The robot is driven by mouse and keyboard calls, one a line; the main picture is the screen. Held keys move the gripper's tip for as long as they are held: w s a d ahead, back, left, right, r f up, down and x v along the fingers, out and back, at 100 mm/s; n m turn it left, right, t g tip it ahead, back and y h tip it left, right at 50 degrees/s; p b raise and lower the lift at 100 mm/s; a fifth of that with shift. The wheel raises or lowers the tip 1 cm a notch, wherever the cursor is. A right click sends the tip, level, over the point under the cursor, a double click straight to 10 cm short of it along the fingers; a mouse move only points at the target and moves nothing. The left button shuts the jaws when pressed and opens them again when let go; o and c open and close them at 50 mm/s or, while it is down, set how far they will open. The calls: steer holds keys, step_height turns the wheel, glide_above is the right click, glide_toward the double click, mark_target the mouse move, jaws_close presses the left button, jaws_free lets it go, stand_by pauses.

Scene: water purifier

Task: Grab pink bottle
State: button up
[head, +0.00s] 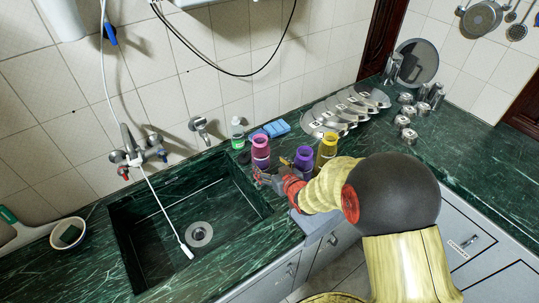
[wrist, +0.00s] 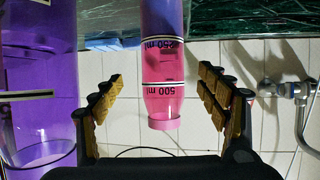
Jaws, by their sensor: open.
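The pink bottle (head: 261,148) stands upright on the green counter by the sink's right edge, its lower part purple. In the wrist view the pink bottle (wrist: 163,92) appears upside down, with printed volume marks, lined up in the gap between the fingers. My gripper (head: 272,175) is open in front of it, a finger to each side of the bottle in the wrist view (wrist: 160,95). A gap shows on both sides, and no contact is visible. I cannot tell how far the bottle reaches between the fingers.
A purple bottle (head: 304,158) stands close right of my gripper, and a yellow bottle (head: 327,147) beyond it. The sink (head: 150,235) lies left. Metal lids (head: 340,110) line the wall.

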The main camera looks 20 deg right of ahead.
steer(key=shift+w+f, duration=0.25)
steer(key=shift+f, duration=0.35)
steer(key=x, duration=0.2)
steer(key=b+x, duration=0.1)
steer(key=x, duration=0.2)
steer(key=b+x, duration=0.1)
steer(key=x, duration=0.1)
steer(key=shift+w+a, duration=0.2)
steer(key=shift+a, duration=0.1)
steer(key=shift+c, duration=0.5)
steer(key=c, duration=1.4)
steer(key=shift+r, duration=0.15)
steer(key=shift+c, duration=1.2)
